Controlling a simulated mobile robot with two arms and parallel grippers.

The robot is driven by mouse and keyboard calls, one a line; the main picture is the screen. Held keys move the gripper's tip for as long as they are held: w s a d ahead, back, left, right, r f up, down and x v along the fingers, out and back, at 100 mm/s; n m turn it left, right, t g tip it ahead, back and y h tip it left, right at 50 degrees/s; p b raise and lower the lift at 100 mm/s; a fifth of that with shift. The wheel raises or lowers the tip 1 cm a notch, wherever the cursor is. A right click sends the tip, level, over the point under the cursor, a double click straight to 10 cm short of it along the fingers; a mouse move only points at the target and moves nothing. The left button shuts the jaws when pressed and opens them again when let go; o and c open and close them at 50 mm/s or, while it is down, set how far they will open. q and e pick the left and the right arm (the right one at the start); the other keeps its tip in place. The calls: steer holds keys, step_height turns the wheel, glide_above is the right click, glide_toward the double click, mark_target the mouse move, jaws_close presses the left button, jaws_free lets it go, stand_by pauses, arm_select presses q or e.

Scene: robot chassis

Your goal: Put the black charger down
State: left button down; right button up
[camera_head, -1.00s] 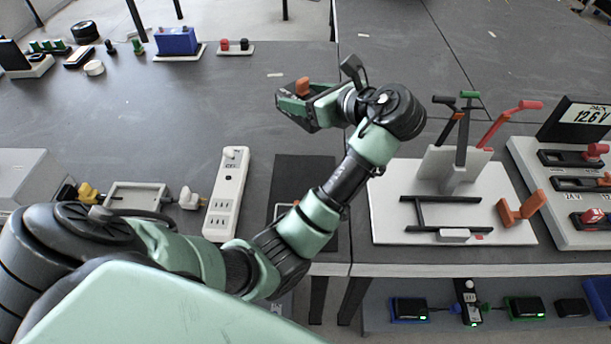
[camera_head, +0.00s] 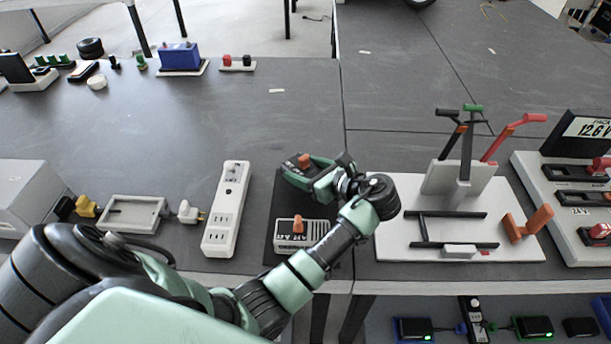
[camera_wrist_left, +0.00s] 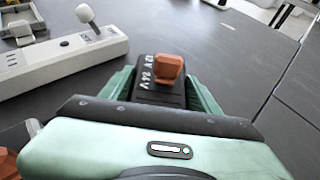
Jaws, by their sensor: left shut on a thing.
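The black charger (camera_head: 303,160) has an orange switch on top. In the left wrist view, the black charger (camera_wrist_left: 146,92) sits between the green fingers, with "12 V 24 V" lettering beside its switch. My left gripper (camera_head: 308,173) is shut on it, gripping its sides. The charger is over the far part of a dark mat (camera_head: 264,239). I cannot tell whether it touches the mat. The gripper hides part of the charger. My right gripper is not in view.
A pale charger (camera_head: 316,232) with an orange switch lies on the mat's near part, partly behind my forearm. A white power strip (camera_head: 223,215) is left of the mat. A white tool board (camera_head: 385,228) stands to the right. The grey table behind the mat is clear.

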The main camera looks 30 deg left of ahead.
arm_select(q)
steer(key=shift+f, duration=1)
steer(key=shift+c, duration=1.9)
jaws_free()
steer(key=shift+f, duration=0.1)
